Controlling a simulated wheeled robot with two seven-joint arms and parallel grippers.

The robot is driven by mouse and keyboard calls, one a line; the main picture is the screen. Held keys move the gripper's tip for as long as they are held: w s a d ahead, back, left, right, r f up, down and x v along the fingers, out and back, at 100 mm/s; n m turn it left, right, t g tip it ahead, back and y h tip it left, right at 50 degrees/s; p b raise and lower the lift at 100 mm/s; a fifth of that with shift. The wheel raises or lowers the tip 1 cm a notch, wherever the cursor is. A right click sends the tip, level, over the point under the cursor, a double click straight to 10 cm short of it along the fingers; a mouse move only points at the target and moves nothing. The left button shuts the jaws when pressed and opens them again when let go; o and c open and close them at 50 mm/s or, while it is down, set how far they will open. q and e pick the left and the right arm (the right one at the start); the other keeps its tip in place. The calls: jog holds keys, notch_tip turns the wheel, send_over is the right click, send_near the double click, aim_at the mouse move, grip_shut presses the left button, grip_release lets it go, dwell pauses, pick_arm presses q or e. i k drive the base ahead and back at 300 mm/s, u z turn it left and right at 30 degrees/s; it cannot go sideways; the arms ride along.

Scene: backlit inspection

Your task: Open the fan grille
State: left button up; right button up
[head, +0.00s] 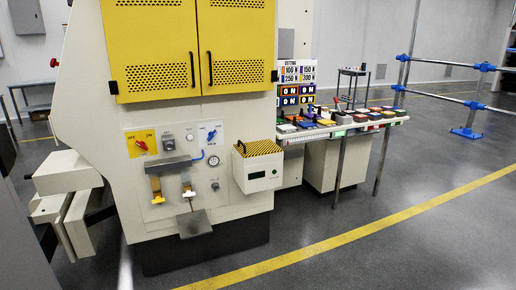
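I cannot surely pick out a fan grille. The closest match is the perforated panels, such as the lower left one (154,77), in the two yellow doors (150,42) at the top of the beige machine (90,85). Both doors look shut, with black vertical handles (210,68) beside their meeting edges. The tops of the doors are cut off by the picture edge. Neither of my grippers shows clearly in the head view, and nothing is seen touching the doors.
Below the doors are a red switch (142,145), a blue switch (211,136) and a box with a striped lid (257,148). A shelf of coloured blocks (345,131) stands right. Beige slabs (68,175) jut out left. Open floor (400,250) lies right, crossed by a yellow line.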

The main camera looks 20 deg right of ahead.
aim_at(249, 149)
jog(key=z, duration=0.4)
jog(key=i, duration=0.55)
jog(key=z, duration=0.65)
jog(key=i, duration=1.1)
jog(key=u, duration=0.85)
jog(key=i, duration=0.75)
jog(key=u, duration=0.65)
